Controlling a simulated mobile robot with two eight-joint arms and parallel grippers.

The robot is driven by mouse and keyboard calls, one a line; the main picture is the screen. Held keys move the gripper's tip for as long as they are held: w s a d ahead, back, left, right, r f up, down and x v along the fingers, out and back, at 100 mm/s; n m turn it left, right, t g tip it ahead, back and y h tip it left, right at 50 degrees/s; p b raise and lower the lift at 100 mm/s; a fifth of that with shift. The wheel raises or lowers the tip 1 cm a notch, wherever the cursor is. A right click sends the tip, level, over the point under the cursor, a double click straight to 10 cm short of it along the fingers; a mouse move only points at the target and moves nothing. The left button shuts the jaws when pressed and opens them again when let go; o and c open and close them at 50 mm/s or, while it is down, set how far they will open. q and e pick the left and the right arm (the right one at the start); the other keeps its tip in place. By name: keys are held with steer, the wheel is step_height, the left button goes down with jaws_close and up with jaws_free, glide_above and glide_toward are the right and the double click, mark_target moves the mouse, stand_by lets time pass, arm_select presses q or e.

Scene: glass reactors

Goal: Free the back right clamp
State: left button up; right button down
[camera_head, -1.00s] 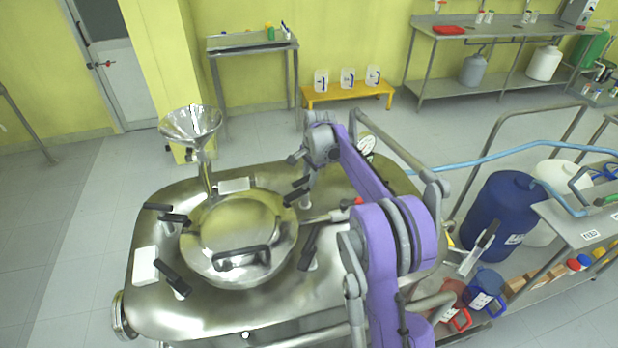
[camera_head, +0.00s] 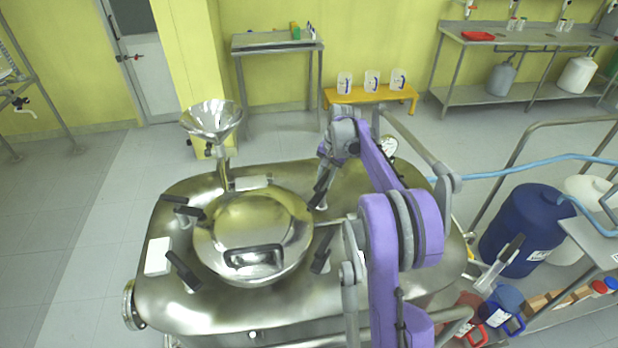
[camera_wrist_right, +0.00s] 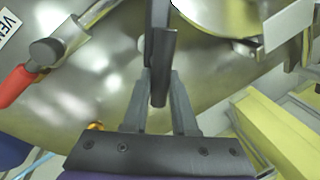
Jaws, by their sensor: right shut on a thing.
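The back right clamp, with a black handle (camera_head: 321,190), stands at the right rear edge of the round steel lid (camera_head: 252,225) on the reactor. My right gripper (camera_head: 325,163) is at this clamp. In the right wrist view, the gripper (camera_wrist_right: 158,80) is shut on the black handle (camera_wrist_right: 160,40), which lies between its fingers. The lid's edge (camera_wrist_right: 205,15) shows at the top there, beside the handle. The clamp's foot is partly hidden, so I cannot tell whether it still presses on the lid. My left gripper is out of view.
Other black-handled clamps stand at the lid's front right (camera_head: 322,249), front left (camera_head: 183,270) and back left (camera_head: 190,208). A steel funnel (camera_head: 212,122) rises behind the lid. A red-handled valve (camera_wrist_right: 18,84) shows in the wrist view. A gauge (camera_head: 388,146) stands behind my right arm.

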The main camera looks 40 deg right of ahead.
steer(key=n, duration=0.3)
steer(key=n+y, duration=0.1)
steer(key=n, duration=0.1)
steer(key=shift+w+a+n+g, duration=0.2)
steer(key=shift+w+n+g, duration=0.1)
steer(key=shift+w, duration=0.05)
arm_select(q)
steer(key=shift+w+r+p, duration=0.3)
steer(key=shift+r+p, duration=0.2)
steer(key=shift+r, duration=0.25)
arm_select(e)
steer(key=n, duration=0.4)
steer(key=n+g, duration=0.1)
steer(key=shift+w+a+n, duration=0.15)
steer(key=shift+a+n, duration=0.25)
steer(key=c, duration=0.7)
jaws_free()
steer(key=r, duration=0.3)
steer(key=d+r, duration=0.1)
steer(key=r, duration=0.3)
steer(key=d+r+p, duration=0.1)
steer(key=r, duration=0.2)
steer(key=shift+r, duration=0.35)
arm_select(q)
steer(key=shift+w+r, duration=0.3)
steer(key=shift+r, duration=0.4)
